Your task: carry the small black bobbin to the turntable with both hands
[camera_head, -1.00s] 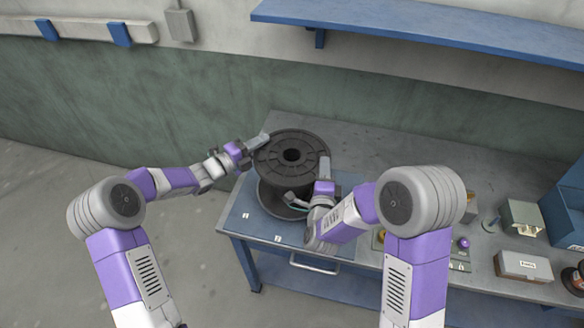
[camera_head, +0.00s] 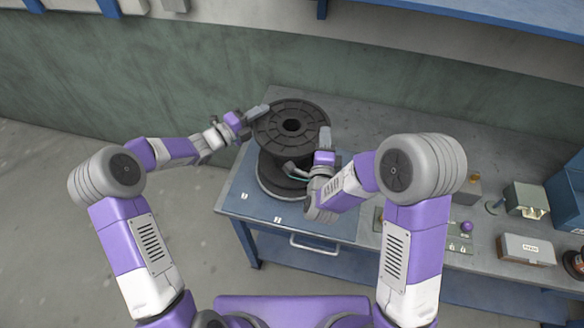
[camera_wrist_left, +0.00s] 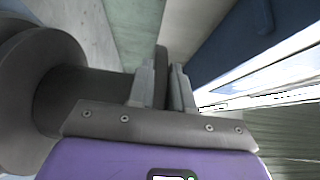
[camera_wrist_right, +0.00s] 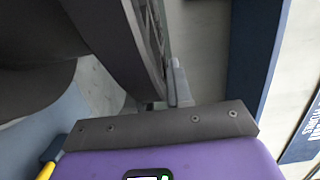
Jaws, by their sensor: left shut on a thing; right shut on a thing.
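The black bobbin (camera_head: 272,130) is upright above the blue left part of the bench, with its wide upper flange facing my head camera. My left gripper (camera_head: 259,111) is shut on the far-left rim of that flange. My right gripper (camera_head: 325,145) is shut on the near-right rim. The left wrist view shows the flange edge (camera_wrist_left: 161,72) between the fingers, and the right wrist view shows the flange (camera_wrist_right: 118,40) against the fingers. A round disc with a pale rim (camera_head: 268,192) shows under the bobbin. I cannot tell whether it is the turntable, or whether the bobbin touches it.
The blue plate (camera_head: 240,205) carries small white number labels. To the right on the grey bench stand a green panel with a purple knob (camera_head: 467,226), a labelled box (camera_head: 526,250) and a blue bin (camera_head: 572,190). A blue wall shelf (camera_head: 470,18) hangs above.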

